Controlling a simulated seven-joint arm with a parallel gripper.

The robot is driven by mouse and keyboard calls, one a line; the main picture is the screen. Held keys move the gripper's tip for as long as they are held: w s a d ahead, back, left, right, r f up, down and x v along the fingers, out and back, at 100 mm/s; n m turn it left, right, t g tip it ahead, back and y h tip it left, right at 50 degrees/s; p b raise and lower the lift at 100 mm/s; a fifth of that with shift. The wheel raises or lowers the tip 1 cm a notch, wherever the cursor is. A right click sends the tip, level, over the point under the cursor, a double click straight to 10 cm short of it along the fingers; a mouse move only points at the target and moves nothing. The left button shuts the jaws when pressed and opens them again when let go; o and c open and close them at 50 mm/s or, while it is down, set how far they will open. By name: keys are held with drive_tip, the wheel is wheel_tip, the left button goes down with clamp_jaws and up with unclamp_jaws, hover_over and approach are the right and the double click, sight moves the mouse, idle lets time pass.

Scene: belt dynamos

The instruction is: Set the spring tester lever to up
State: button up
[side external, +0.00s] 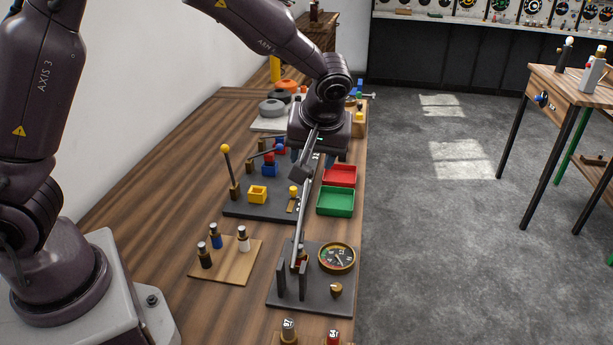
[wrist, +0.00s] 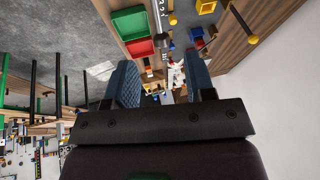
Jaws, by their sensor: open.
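The spring tester's dark base plate (side external: 282,298) lies near the table's front edge, with a round dial gauge (side external: 337,257), a small brass piece and two dark uprights on it. A long grey lever (side external: 301,220) rises from between the uprights and slants up to my gripper (side external: 314,160), with a dark block partway along it. My gripper is open, its blue fingers apart, and it also shows in the wrist view (wrist: 163,82). A slim grey rod (wrist: 160,35) shows beyond the fingers there. I cannot tell whether the fingers touch the lever.
A red tray (side external: 340,175) and a green tray (side external: 335,201) stand beside a dark board with ball-topped levers and a yellow block (side external: 258,193). A wooden board (side external: 222,268) with several small pegs lies to the left. Bare table lies further left.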

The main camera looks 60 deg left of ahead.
sight(301, 217)
drive_tip(key=x, duration=0.8)
drive_tip(key=shift+w+a+f, duration=0.1)
drive_tip(key=shift+a+f, duration=0.1)
drive_tip(key=shift+f, duration=0.15)
clamp_jaws()
